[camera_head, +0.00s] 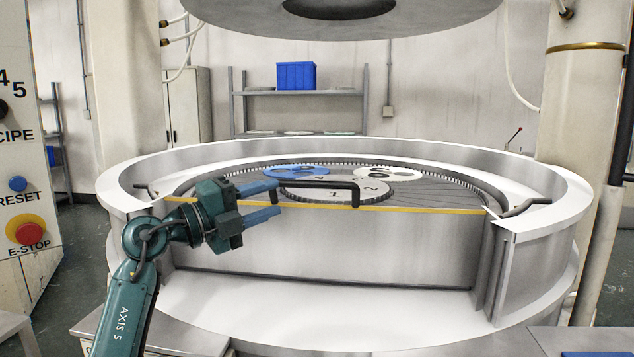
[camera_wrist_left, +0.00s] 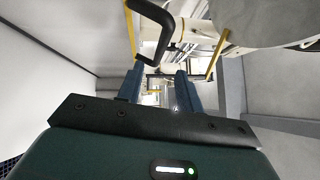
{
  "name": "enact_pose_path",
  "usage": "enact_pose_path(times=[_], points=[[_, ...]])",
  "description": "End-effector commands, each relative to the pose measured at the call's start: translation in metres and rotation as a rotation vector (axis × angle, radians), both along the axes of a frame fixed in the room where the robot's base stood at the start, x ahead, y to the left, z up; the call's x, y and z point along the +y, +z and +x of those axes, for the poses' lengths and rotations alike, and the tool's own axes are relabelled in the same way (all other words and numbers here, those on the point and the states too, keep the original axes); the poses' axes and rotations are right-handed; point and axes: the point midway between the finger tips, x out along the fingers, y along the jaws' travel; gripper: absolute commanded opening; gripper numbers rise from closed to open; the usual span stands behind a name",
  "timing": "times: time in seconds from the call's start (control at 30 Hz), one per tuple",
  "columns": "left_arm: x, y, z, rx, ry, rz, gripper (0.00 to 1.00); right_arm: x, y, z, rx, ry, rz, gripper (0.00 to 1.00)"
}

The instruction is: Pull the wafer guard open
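The wafer guard's yellow edge strip (camera_head: 420,209) runs across the front opening of the round metal machine, above a grey front panel. A black U-shaped handle (camera_head: 330,184) stands at this edge, near its middle. My left gripper (camera_head: 277,198) is at the handle's left end, its two blue fingers spread apart with nothing between them. In the head view the upper finger overlaps the handle's left end. In the left wrist view the handle (camera_wrist_left: 150,35) lies beyond the open fingertips (camera_wrist_left: 159,72), toward the upper left; contact cannot be told. My right gripper is not in view.
Numbered white discs (camera_head: 335,189) and a blue disc (camera_head: 295,172) lie on the plate inside the machine's raised metal rim (camera_head: 540,170). A large round head (camera_head: 340,20) hangs above. A control panel with a red E-stop (camera_head: 27,230) stands at the left.

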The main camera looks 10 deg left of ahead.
Motion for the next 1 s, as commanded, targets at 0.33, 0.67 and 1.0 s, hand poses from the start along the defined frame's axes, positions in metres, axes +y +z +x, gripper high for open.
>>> enact_pose_path(times=[0.33, 0.67, 1.0], points=[[-0.052, 0.012, 0.05, 0.0, -0.004, -0.004, 0.36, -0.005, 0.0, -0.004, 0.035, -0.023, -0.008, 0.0], [-0.071, 0.014, 0.069, -0.001, -0.001, -0.001, 0.36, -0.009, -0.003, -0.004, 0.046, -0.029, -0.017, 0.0], [-0.072, 0.013, 0.07, -0.001, -0.001, -0.001, 0.29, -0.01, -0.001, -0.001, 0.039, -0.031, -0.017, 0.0]])
